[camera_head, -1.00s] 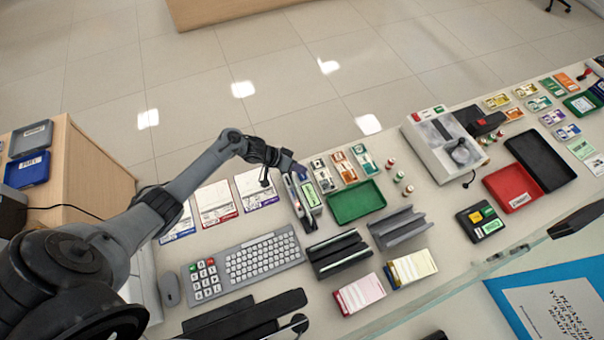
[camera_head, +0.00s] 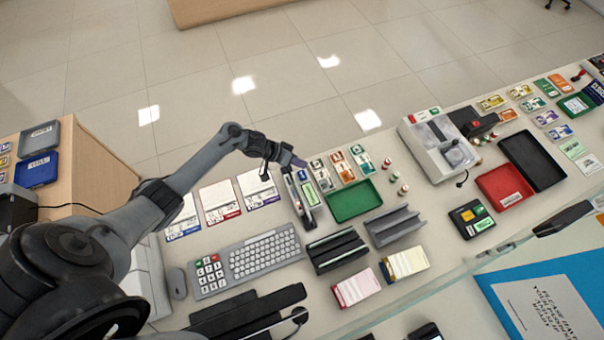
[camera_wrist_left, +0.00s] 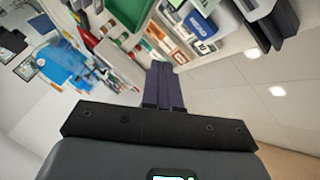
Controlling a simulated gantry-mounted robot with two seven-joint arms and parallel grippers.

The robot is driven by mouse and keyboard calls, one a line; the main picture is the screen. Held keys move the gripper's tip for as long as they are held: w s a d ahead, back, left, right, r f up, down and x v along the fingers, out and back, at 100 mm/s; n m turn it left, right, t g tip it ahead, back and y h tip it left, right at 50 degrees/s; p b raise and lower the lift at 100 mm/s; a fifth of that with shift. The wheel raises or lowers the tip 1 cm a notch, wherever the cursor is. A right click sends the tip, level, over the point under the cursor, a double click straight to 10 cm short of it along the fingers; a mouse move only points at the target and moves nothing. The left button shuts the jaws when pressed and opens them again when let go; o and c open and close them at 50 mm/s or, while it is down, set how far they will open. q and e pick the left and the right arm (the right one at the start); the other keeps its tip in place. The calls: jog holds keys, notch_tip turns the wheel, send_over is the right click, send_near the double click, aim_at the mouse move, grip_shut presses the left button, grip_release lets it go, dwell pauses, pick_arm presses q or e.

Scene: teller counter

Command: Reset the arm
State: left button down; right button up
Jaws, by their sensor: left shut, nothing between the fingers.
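My left arm comes in from the left in the head view and reaches over the far part of the counter (camera_head: 460,290). My left gripper (camera_head: 297,161) is above the far edge, by the top end of a narrow grey and white device (camera_head: 303,195). In the left wrist view its dark purple fingers (camera_wrist_left: 163,84) are together with nothing between them. I cannot tell how high it is above the device. My right gripper does not show.
Form stacks (camera_head: 219,202), a keyboard (camera_head: 263,253), a green tray (camera_head: 355,201), dark racks (camera_head: 336,251) and a counting machine (camera_head: 438,147) crowd the counter. A red tray (camera_head: 505,187) is at right. Floor (camera_head: 240,60) lies beyond the far edge.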

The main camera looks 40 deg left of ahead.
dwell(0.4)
pick_arm(q)
jog(key=shift+s+d, duration=0.15)
jog(key=shift+d, duration=0.3)
jog(key=s+d+r+m+y+p, duration=0.3)
jog(key=s+d+r+y+p, duration=0.2)
jog(key=s+d+r, duration=0.3)
jog(key=s+d+r+n+g+y+p, duration=0.1)
jog(key=s+d+r+g+p, duration=0.2)
jog(key=s+r, duration=1.3)
jog(key=shift+s+d+p, duration=0.35)
jog(key=shift+s+p, duration=0.1)
jog(key=shift+s, duration=0.2)
dwell(1.9)
